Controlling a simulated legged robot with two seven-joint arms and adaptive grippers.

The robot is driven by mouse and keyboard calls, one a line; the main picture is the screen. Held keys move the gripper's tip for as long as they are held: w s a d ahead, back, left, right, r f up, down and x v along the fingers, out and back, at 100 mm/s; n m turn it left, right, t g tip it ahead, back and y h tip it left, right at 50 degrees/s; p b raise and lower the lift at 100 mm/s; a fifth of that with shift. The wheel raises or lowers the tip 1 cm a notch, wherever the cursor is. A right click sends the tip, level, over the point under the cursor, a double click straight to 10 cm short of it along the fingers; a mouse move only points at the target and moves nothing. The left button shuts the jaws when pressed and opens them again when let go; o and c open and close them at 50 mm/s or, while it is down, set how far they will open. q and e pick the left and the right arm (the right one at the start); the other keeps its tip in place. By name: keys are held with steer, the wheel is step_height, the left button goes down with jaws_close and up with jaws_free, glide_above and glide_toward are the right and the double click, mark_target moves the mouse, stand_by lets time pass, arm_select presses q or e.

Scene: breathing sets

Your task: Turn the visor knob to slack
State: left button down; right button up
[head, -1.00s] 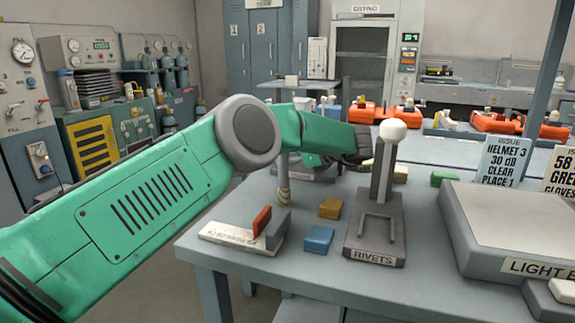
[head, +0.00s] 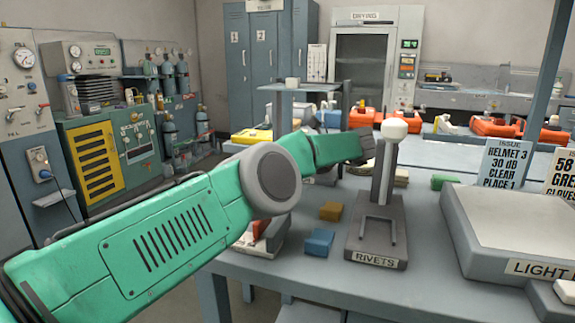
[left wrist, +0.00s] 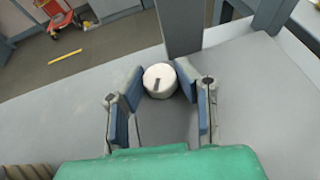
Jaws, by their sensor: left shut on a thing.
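In the left wrist view a white round knob (left wrist: 158,80) with a short dark line on its top face sits between the blue-grey fingertips of my left gripper (left wrist: 163,83). The fingers are shut on its sides. The dark line runs nearly up and down the picture, leaning slightly right at its top. In the head view my green left arm reaches in from the left to the back of the table, and its gripper end is partly behind the rivet stand, so the knob is hidden there. No slack mark is readable. My right gripper is not in view.
The rivet stand (head: 376,230) with a white ball top stands in front of my left gripper. A grey light box (head: 520,225) and sign cards (head: 503,165) are at right.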

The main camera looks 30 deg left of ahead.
arm_select(q)
steer(key=shift+w+d+r, duration=0.1)
steer(key=shift+w+r, duration=0.05)
steer(key=c, duration=1.6)
jaws_free()
steer(key=o, duration=0.4)
steer(key=shift+w, duration=0.15)
steer(key=shift+d, duration=0.1)
steer(key=shift+s+t, duration=0.2)
steer(key=shift+t, duration=0.1)
